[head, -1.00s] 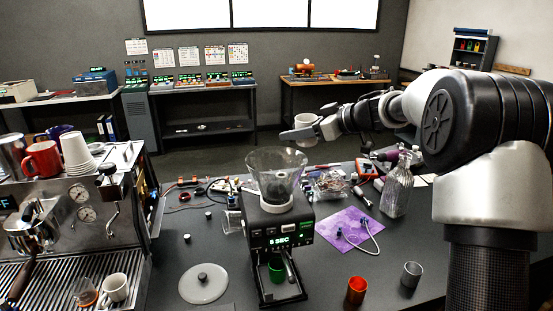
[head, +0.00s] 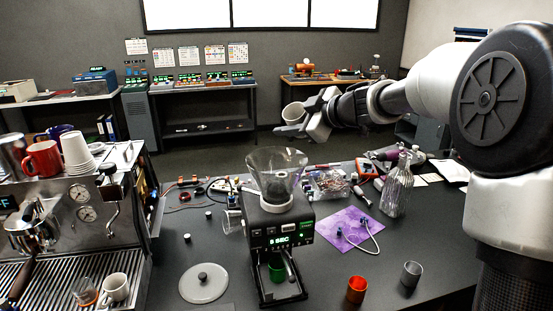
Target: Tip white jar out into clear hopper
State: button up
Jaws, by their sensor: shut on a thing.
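The white jar (head: 294,113) is in my gripper (head: 300,125), which is shut on it. It is tilted toward the left, above and behind the hopper. The clear hopper (head: 276,172) is a wide transparent funnel on top of the black grinder (head: 281,237), whose display is lit green. The jar is apart from the hopper and a little right of its centre in the head view. What is inside the jar cannot be seen.
The espresso machine (head: 78,215) stands at the left with cups on top. A round clear lid (head: 204,284) lies left of the grinder.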

jog(key=shift+s+r, duration=0.1)
jog(key=shift+s, duration=0.05)
jog(key=shift+a+f+n+t, duration=0.15)
jog(key=shift+f+n+t, duration=0.3)
jog(key=shift+n, duration=0.25)
jog(key=shift+s+r, duration=0.1)
jog(key=shift+r, duration=0.05)
jog(key=shift+r+n+t+h, duration=0.3)
jog(key=shift+n+t+h, duration=0.15)
jog(key=shift+n, duration=0.15)
jog(key=shift+f+n+t, duration=0.3)
jog(key=shift+f+n, duration=0.15)
jog(key=shift+n, duration=0.25)
dwell(0.4)
jog(key=shift+r+n+t+b, duration=0.4)
jog(key=shift+n+b, duration=0.2)
jog(key=shift+b, duration=1.35)
jog(key=shift+s+a+r+n+t+h+b, duration=0.35)
jog(key=shift+s+a+n+b, duration=0.25)
jog(key=shift+b, duration=1.45)
jog(key=shift+s+a+r+n+t+b, duration=0.1)
jog(key=shift+s+r+n+t+b, duration=0.15)
jog(key=shift+n+b, duration=0.95)
jog(key=shift+s+a+r+n+t+b, duration=0.1)
jog(key=shift+a+r+n+t+b, duration=0.2)
jog(key=shift+b, duration=1.95)
jog(key=shift+s+d+r+n+t+b, duration=0.15)
jog(key=shift+r+n+t+b, duration=0.35)
jog(key=shift+b, duration=1.2)
